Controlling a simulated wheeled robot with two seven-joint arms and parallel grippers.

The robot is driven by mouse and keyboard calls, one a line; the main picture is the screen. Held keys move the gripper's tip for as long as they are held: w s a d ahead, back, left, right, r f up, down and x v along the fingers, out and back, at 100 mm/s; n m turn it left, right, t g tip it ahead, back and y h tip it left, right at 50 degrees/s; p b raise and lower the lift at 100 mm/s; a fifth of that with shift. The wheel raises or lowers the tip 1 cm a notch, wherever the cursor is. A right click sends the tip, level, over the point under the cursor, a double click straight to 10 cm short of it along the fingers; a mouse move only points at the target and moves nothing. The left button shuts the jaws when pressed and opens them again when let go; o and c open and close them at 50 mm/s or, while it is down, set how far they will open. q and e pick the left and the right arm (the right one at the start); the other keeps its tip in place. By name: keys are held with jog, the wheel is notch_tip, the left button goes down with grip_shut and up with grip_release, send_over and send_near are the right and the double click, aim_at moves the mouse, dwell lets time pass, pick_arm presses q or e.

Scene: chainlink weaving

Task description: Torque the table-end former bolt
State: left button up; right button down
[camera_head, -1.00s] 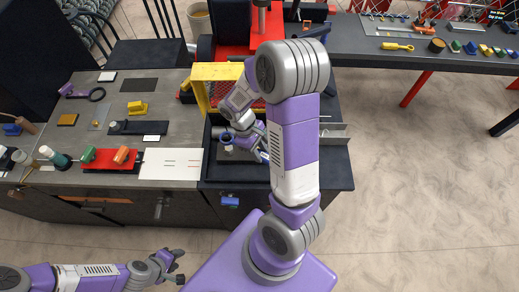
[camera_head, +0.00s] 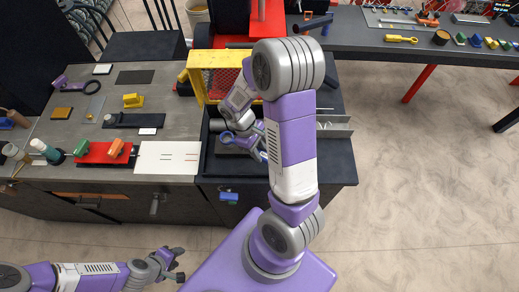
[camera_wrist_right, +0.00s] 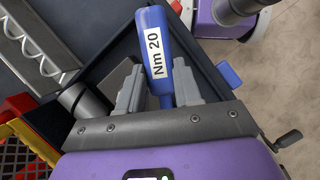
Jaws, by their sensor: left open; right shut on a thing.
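My right gripper (camera_wrist_right: 160,92) is shut on a blue torque wrench (camera_wrist_right: 155,45) with a white label reading "Nm 20". In the head view my right gripper (camera_head: 262,146) is low over the dark tray at the machine's near end, partly hidden by my arm.
A yellow guard (camera_head: 213,60) with red mesh stands behind the right gripper. A wire spiral (camera_wrist_right: 35,50) lies at the upper left of the wrist view, near a dark cylinder (camera_wrist_right: 85,102). The grey bench (camera_head: 60,140) at left holds several tools. Open floor (camera_head: 420,200) lies to the right.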

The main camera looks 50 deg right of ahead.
jog(key=shift+f+b, duration=1)
jog(key=shift+f, duration=0.4)
jog(key=shift+r, duration=0.2)
jog(key=shift+s+a+f+m+y, duration=0.1)
jog(key=shift+a+m+y, duration=0.3)
jog(key=shift+a+m, duration=0.75)
jog(key=shift+a+m+y, duration=0.4)
jog(key=shift+a+m, duration=0.55)
jog(key=shift+a, duration=0.25)
jog(key=shift+w+a+m+y, duration=0.2)
jog(key=shift+a+m, duration=0.3)
jog(key=shift+a, duration=0.1)
jog(key=shift+w+a+m+y, duration=0.2)
jog(key=shift+a+m, duration=0.3)
jog(key=shift+a, duration=0.05)
jog(key=shift+w+a+m+t+y, duration=0.15)
jog(key=shift+w+a+m, duration=0.1)
jog(key=shift+a+m, duration=0.3)
jog(key=shift+w+a+m+t+y, duration=0.15)
jog(key=shift+w+a+m, duration=0.1)
jog(key=shift+a+m, duration=0.25)
jog(key=shift+s+d, duration=0.1)
